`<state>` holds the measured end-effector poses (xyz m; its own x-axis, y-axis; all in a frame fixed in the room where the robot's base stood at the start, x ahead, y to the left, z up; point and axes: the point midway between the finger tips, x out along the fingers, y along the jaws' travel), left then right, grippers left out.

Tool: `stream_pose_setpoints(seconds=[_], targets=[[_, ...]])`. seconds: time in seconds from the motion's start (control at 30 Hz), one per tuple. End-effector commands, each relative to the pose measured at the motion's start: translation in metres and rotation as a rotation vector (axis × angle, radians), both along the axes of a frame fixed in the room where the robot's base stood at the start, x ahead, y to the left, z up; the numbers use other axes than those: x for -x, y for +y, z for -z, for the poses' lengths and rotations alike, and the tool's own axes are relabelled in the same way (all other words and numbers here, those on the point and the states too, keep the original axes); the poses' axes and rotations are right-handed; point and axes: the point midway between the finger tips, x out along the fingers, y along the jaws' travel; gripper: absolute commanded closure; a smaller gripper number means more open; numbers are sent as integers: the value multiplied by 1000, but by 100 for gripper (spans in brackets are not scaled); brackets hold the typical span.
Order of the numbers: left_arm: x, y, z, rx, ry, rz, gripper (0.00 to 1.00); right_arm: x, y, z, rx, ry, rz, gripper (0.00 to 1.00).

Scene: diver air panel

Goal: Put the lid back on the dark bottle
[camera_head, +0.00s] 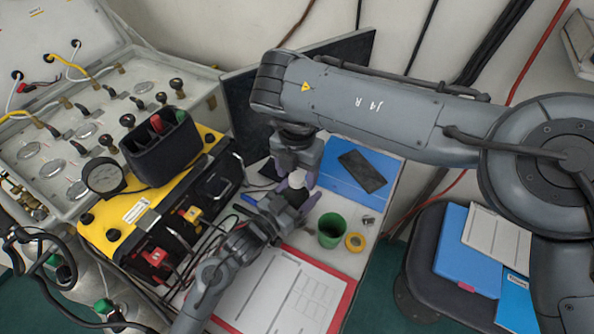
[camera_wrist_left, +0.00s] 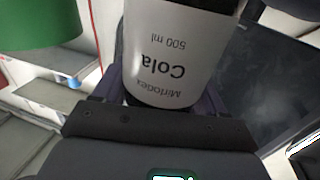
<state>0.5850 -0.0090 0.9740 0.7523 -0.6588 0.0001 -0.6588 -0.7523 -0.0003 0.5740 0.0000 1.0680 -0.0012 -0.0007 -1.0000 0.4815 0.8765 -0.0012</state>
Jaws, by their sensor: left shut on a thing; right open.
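The dark bottle (camera_wrist_left: 180,50) has a white label reading "Cola 500 ml", upside down in the left wrist view, where its top is cut off. My left gripper (camera_wrist_left: 150,105) is shut around it. In the head view my left gripper (camera_head: 290,203) is partly hidden beneath my right one. My right gripper (camera_head: 297,178) is open directly above, its purple fingers pointing down. A small white round piece (camera_head: 297,180) shows between those fingers. It looks like the lid, but I cannot tell whether it sits on the bottle.
A green cup (camera_head: 331,232) and a yellow tape roll (camera_head: 355,241) stand close to the right of my left gripper. A blue folder with a dark pad (camera_head: 362,171) lies behind. A red-edged clipboard (camera_head: 285,295) lies in front. The yellow panel case (camera_head: 125,215) is at left.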

Motion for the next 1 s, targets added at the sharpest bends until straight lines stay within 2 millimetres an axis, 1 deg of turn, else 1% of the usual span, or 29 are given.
stream_pose_setpoints(seconds=[0.17,0.27,0.5,0.7,0.83,1.0], targets=[[0,0,0,-1,1,0,100,-1,0,-16,0,-4,0,34],[0,0,0,-1,1,0,100,-1,1,-32,-1,-4,0,34],[0,0,0,-1,1,0,100,-1,1,-76,1,-4,2,34],[0,0,0,-1,1,0,100,-1,0,-104,1,-3,1,34],[0,0,0,-1,1,0,100,0,0,-114,1,-2,1,34],[0,0,0,-1,1,0,100,0,0,-119,0,0,0,34]])
